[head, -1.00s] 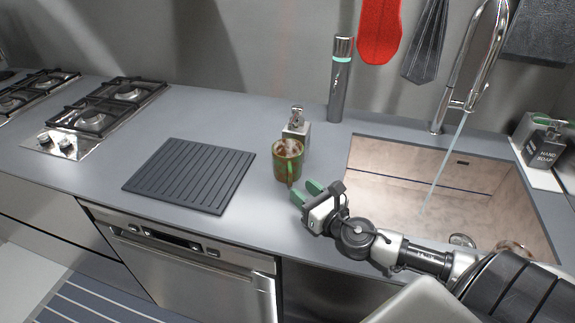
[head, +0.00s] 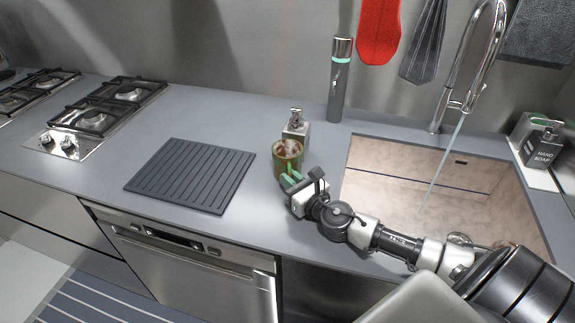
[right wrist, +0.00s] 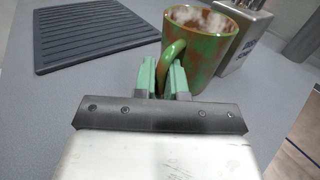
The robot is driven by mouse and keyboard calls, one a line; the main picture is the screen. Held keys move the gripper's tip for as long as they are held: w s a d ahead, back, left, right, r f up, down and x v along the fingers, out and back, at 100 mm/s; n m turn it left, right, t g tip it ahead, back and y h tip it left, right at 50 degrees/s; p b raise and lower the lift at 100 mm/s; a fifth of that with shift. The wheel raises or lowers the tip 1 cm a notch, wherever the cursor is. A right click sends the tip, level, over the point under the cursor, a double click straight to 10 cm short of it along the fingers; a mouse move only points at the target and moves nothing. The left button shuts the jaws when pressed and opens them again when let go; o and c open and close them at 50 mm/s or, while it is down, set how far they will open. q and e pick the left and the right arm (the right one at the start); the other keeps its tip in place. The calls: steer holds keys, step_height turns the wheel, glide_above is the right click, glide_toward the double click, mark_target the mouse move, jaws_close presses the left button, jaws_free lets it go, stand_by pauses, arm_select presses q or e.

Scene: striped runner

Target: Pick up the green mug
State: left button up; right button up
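The green mug (head: 287,154), mottled green and brown with a pale, brownish inside, stands upright on the grey counter. Its handle faces my right gripper (head: 289,180), which is right at the mug's near side. In the right wrist view the mug (right wrist: 207,48) is just beyond the fingers. My right gripper (right wrist: 164,80) is open, with its two green fingers apart and the mug's handle (right wrist: 168,62) at or between their tips. I cannot tell whether either finger touches it. My left gripper is not in view.
A soap dispenser (head: 297,129) stands close behind the mug. A dark ribbed mat (head: 190,175) lies to the left. The sink (head: 395,184) with running water is to the right. A tall grey cylinder (head: 339,85) stands at the back. Counter between mat and mug is clear.

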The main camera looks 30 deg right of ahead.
mark_target(277, 159)
steer(key=shift+r, duration=0.2)
jaws_close()
step_height(277, 159, up, 3)
steer(key=shift+f+p, duration=0.1)
steer(key=shift+p, duration=0.5)
steer(key=shift+s, duration=0.25)
steer(key=s+b, duration=0.1)
steer(key=s, duration=0.4)
steer(key=s+d+b, duration=0.1)
steer(key=s, duration=0.4)
steer(key=s+b, duration=0.2)
steer(key=s, duration=0.4)
steer(key=shift+d, duration=0.3)
steer(key=shift+s+d+r, duration=0.1)
steer(key=shift+s+r, duration=0.1)
steer(key=shift+s, duration=0.5)
